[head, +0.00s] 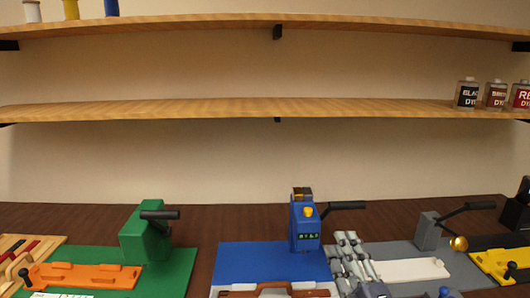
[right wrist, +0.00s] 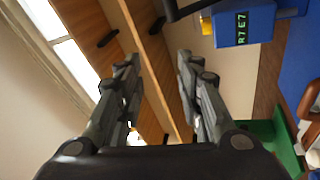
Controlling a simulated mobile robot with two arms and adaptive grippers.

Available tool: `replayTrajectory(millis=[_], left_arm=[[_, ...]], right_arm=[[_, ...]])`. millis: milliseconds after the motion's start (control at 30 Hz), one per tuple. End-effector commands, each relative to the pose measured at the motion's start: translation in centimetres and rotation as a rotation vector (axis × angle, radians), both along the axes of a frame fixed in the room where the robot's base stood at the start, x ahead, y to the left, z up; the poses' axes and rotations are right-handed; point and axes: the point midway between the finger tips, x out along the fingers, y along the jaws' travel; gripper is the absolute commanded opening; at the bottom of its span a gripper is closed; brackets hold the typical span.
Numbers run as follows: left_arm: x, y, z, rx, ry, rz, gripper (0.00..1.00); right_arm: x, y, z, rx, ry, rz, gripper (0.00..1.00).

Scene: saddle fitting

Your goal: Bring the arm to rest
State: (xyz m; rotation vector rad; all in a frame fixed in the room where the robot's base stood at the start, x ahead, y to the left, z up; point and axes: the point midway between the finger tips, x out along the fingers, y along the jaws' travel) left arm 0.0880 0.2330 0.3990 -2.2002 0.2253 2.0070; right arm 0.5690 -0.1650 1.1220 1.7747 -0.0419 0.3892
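My right gripper (head: 345,243) shows in the head view at the lower middle, beside the blue machine. In the right wrist view my right gripper (right wrist: 158,62) has its two fingers apart, with nothing between them; the wooden shelf shows behind the gap. My left gripper is not in either view.
A blue machine (head: 304,228) with a black lever stands on a blue mat (head: 250,259). A green machine (head: 143,232) stands left, a grey lever press (head: 428,231) right. Wooden shelves (head: 200,108) span the wall above; dye bottles (head: 495,95) stand at right.

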Motion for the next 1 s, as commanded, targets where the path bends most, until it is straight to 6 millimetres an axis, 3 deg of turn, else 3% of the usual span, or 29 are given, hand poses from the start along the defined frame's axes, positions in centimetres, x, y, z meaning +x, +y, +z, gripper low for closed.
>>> replayTrajectory(millis=[100, 200, 300, 400, 600, 800, 1000], left_arm=[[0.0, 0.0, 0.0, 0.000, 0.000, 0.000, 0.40], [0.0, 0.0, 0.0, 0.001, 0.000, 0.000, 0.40], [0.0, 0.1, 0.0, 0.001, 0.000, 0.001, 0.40], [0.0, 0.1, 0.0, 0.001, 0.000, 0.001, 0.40], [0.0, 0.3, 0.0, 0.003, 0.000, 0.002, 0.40], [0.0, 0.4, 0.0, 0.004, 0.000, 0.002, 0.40], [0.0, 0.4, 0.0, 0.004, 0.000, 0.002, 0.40]], right_arm=[[-1.9, -3.8, -6.8, 0.278, 0.281, -0.132, 0.34], [-5.0, -5.9, -13.1, 0.489, 0.521, -0.248, 0.34], [-9.6, -6.7, -18.9, 0.672, 0.757, -0.364, 0.34], [-14.2, -6.6, -23.1, 0.805, 0.953, -0.463, 0.34], [-22.5, -5.5, -27.8, 0.967, 1.246, -0.615, 0.34], [-29.7, -3.9, -29.8, 1.062, 1.478, -0.740, 0.34], [-28.5, -3.8, -35.0, 1.051, 1.496, -0.755, 0.34]])
